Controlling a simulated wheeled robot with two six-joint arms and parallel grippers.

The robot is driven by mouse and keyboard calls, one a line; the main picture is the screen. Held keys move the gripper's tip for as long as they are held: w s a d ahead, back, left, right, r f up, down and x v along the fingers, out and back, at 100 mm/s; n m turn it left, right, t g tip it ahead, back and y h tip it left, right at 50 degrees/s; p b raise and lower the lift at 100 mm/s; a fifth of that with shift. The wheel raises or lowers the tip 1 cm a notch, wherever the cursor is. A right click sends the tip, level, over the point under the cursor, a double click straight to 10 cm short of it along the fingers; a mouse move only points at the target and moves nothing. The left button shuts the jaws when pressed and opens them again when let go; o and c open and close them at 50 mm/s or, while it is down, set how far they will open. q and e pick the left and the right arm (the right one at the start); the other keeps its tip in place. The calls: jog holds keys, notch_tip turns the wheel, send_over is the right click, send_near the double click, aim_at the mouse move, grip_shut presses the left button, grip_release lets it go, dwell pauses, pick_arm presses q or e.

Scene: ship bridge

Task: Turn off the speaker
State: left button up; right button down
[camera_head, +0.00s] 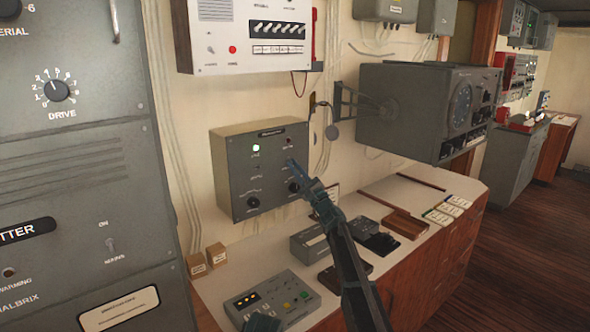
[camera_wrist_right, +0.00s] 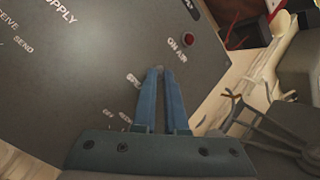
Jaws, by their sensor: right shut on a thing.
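A grey metal box (camera_head: 232,170) is mounted on the wall, with a lit lamp, switches and dark knobs on its front. Its dark face also fills much of the right wrist view (camera_wrist_right: 75,75). There a label starting "SPE" (camera_wrist_right: 133,80) is partly covered by my fingers, with a red "ON AIR" lamp (camera_wrist_right: 188,40) nearby. My right gripper (camera_head: 292,164) is at the right part of the box front. Its blue fingers (camera_wrist_right: 157,72) are shut on a small switch at the panel, which they mostly hide. Part of my left gripper (camera_head: 262,322) shows at the bottom edge; its jaws are unclear.
Below is a white counter (camera_head: 232,262) with a button console (camera_head: 272,300), small boxes and cards. A radar-like unit (camera_head: 425,110) juts from the wall at right. A white panel (camera_head: 245,35) hangs above, and a tall grey cabinet (camera_head: 70,200) stands left.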

jog(key=c, duration=1)
grip_release()
jog(key=shift+o, duration=0.2)
jog(key=b+v, duration=0.7)
jog(key=v, duration=0.7)
jog(key=shift+w, duration=0.1)
